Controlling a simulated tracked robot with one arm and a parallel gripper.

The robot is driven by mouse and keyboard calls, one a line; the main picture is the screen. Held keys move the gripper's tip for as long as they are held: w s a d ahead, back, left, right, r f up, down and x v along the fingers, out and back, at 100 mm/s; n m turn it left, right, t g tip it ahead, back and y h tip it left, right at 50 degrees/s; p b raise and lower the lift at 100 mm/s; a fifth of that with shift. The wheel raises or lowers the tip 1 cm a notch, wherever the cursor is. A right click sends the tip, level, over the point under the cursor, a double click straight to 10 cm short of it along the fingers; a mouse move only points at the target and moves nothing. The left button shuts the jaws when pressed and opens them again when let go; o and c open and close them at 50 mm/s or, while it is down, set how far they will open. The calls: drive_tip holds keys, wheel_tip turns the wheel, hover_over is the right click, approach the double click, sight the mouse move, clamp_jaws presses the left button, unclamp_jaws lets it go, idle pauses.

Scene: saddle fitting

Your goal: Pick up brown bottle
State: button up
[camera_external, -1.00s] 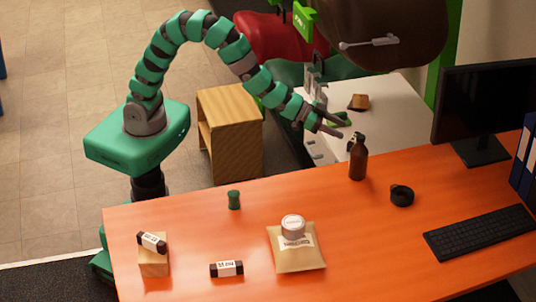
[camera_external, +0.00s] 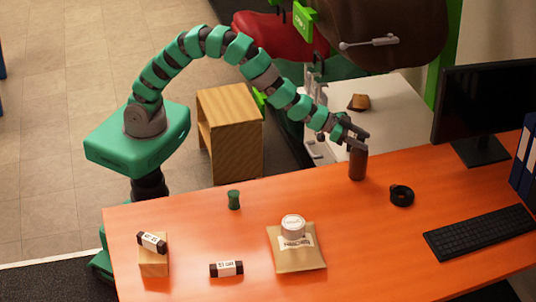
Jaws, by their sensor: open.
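The brown bottle (camera_external: 358,166) stands upright on the orange desk (camera_external: 200,235), near its back edge. My gripper (camera_external: 357,143) is open at the bottle's upper part, coming from the upper left and pointing down to the right. Its fingers cover the bottle's neck and top. I cannot tell whether the fingers touch the bottle or sit on both sides of it.
A black round object (camera_external: 401,195) lies right of the bottle. A monitor (camera_external: 485,100) and keyboard (camera_external: 480,232) are further right. A green cup-like object (camera_external: 234,199) and a tan packet (camera_external: 297,258) with a tin (camera_external: 293,226) are left. Desk between them is clear.

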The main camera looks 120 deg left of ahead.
clamp_jaws()
drive_tip(key=shift+w+r, duration=0.1)
drive_tip(key=shift+r, duration=0.05)
